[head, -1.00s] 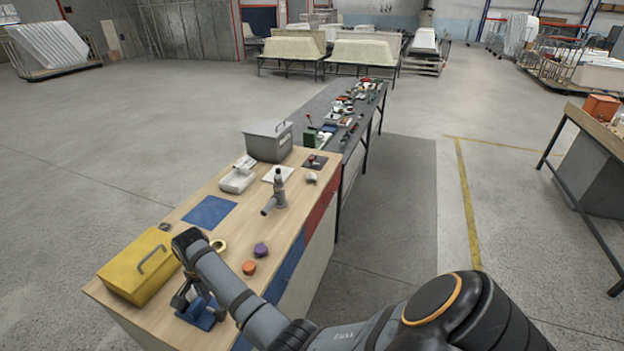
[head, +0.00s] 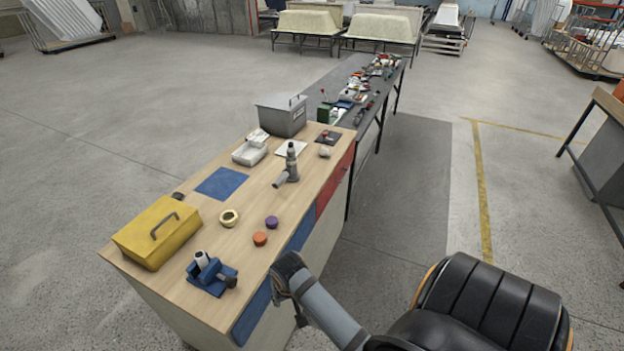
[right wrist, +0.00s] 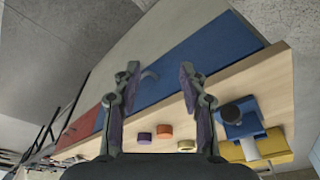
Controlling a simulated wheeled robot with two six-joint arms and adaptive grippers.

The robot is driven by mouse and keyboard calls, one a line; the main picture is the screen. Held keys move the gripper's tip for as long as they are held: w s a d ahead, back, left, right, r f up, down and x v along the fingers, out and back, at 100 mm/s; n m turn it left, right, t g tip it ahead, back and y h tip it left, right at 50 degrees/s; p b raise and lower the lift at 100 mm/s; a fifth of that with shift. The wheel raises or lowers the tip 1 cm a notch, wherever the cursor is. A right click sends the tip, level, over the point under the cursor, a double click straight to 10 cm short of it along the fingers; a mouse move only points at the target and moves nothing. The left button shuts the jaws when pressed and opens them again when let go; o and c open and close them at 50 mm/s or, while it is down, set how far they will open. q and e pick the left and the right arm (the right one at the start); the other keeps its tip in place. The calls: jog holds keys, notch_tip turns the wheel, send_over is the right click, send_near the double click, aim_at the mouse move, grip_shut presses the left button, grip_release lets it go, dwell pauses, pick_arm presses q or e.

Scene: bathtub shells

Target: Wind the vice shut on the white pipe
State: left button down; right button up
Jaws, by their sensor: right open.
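The blue vice (head: 209,273) sits on the wooden bench top near its front corner, beside the yellow box. The short white pipe (head: 202,259) stands slightly tilted at the vice; whether the jaws touch it is too small to tell. The vice's dark handle (head: 230,282) faces right. In the right wrist view the vice (right wrist: 246,128) is at the right, with the pipe (right wrist: 250,149) below its handle (right wrist: 231,114). My right gripper (right wrist: 157,78) is open and empty, beside the bench's drawer side and clear of the vice. My left gripper is out of view.
The yellow box (head: 158,232) stands left of the vice. A cream ring (head: 229,218), an orange cap (head: 260,239) and a purple cap (head: 272,222) lie farther back. A grey pipe fitting (head: 288,168) stands beyond. Floor right of the bench is open.

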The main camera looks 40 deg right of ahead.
jog(key=s+d+f+n+b, duration=0.1)
jog(key=s+f+b, duration=0.3)
jog(key=f, duration=0.7)
jog(key=s+d+f+n+b, duration=0.1)
jog(key=s+f+n+b, duration=0.2)
jog(key=f, duration=0.8)
jog(key=shift+s+b, duration=0.4)
jog(key=shift+b, duration=0.65)
jog(key=shift+f, duration=0.1)
jog(key=s+d+f+g+b, duration=0.1)
jog(key=s+f, duration=2)
jog(key=f, duration=0.2)
jog(key=shift+s+d+f+n, duration=0.15)
jog(key=shift+s+d+n, duration=0.15)
jog(key=shift+s+d, duration=0.1)
